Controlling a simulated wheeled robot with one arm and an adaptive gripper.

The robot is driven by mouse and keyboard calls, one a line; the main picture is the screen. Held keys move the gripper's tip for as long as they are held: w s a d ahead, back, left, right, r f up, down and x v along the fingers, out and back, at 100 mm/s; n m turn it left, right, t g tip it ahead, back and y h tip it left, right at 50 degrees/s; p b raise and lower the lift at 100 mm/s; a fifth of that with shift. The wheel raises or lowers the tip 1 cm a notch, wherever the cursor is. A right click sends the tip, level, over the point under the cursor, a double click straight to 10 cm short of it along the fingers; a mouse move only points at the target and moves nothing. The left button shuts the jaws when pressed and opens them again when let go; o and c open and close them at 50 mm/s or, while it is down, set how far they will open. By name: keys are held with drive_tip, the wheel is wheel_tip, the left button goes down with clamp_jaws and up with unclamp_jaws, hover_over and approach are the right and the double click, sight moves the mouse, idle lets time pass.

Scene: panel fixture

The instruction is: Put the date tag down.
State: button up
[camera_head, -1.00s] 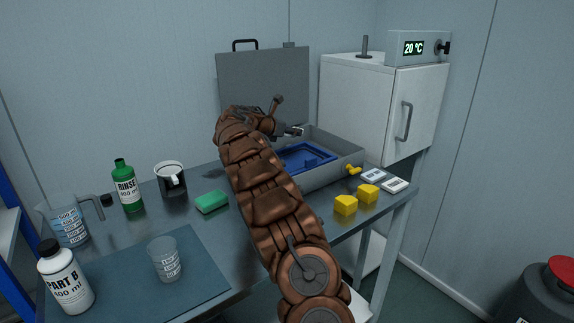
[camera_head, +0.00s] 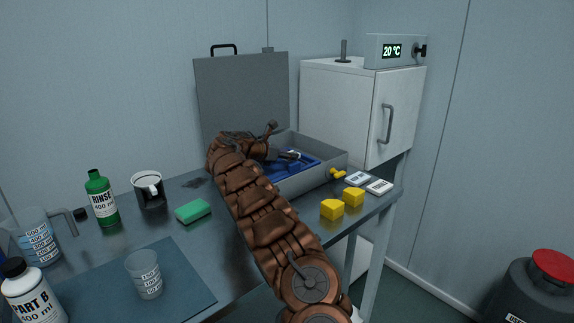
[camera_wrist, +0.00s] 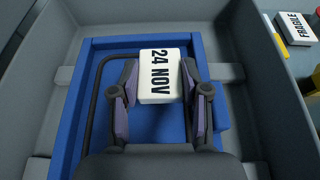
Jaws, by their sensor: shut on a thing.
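The date tag (camera_wrist: 160,75) is a white block reading "24 NOV", held between the fingers of my gripper (camera_wrist: 161,84). In the wrist view it is over the blue tray (camera_wrist: 75,125); whether it touches the tray is unclear. The tray lies inside the open grey case (camera_head: 325,176). In the head view my gripper (camera_head: 290,156) is at the case, low over the blue tray (camera_head: 312,164), partly hidden by my arm. The tag is not clearly visible there.
The case lid (camera_head: 243,95) stands upright behind. Two white tags (camera_head: 379,187) and yellow blocks (camera_head: 332,209) lie right of the case. A green sponge (camera_head: 193,211), mug (camera_head: 149,190), bottles and cups stand at left. A white oven (camera_head: 345,110) is behind right.

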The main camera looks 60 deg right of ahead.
drive_tip(key=shift+f, duration=1.65)
drive_tip(key=shift+f, duration=0.15)
drive_tip(key=o, duration=0.5)
drive_tip(key=shift+o, duration=0.2)
drive_tip(key=shift+w+a+r, duration=0.2)
drive_tip(key=shift+a+r, duration=0.15)
drive_tip(key=shift+a, duration=0.1)
drive_tip(key=shift+w+a+r, duration=0.15)
drive_tip(key=shift+a+r, duration=0.2)
drive_tip(key=shift+a, duration=0.1)
drive_tip(key=shift+f+v, duration=0.1)
drive_tip(key=shift+v, duration=2.35)
drive_tip(key=shift+f+v, duration=0.15)
drive_tip(key=shift+v, duration=2.3)
drive_tip(key=shift+a+r, duration=0.1)
